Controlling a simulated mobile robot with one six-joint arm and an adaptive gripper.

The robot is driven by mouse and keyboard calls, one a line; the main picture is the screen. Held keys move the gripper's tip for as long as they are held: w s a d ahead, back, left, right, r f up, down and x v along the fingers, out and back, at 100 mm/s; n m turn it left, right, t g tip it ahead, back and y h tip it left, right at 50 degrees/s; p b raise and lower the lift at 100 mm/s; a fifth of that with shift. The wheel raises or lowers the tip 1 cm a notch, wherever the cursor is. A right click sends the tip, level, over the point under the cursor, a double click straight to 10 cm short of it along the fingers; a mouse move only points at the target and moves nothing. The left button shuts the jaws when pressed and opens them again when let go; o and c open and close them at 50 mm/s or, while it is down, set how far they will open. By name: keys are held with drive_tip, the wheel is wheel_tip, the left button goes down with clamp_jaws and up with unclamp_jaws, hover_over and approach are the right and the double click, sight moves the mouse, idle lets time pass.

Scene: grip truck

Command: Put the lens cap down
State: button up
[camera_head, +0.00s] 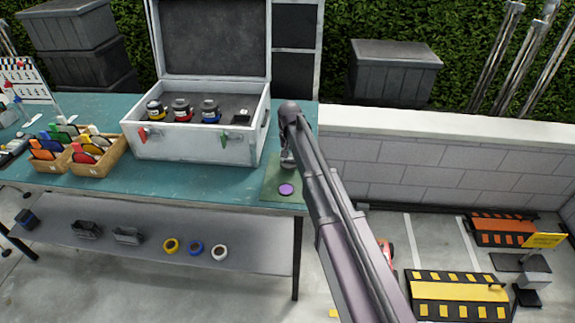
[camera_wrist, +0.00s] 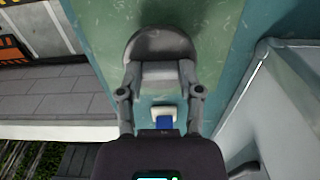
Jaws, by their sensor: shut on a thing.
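My gripper (camera_head: 287,160) points down over the green mat (camera_head: 270,180) at the right end of the teal table. In the wrist view my gripper (camera_wrist: 160,78) is shut on a dark grey, rounded thing (camera_wrist: 160,43), which I take for the lens cap. It shows in front of the green mat (camera_wrist: 98,20); the gap beneath it is hard to judge. In the head view the cap cannot be made out clearly at the fingertips. A flat purple disc (camera_head: 286,189) shows on the mat just below my gripper; I do not see it in the wrist view.
An open white case (camera_head: 195,145) with several lenses stands left of the mat. Wooden trays (camera_head: 98,165) of coloured items lie further left. A low block wall (camera_head: 400,155) borders the table's right. The table's front edge is close to the disc.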

sight(289, 159)
drive_tip(key=shift+f+b, duration=1.1)
drive_tip(key=shift+f, duration=0.3)
drive_tip(key=shift+f, duration=0.15)
drive_tip(key=o, duration=0.8)
drive_tip(key=shift+o, duration=0.2)
wheel_tip(289, 159, up, 12)
drive_tip(key=p, duration=1.2)
drive_tip(key=shift+r, duration=0.2)
drive_tip(key=shift+s, duration=0.1)
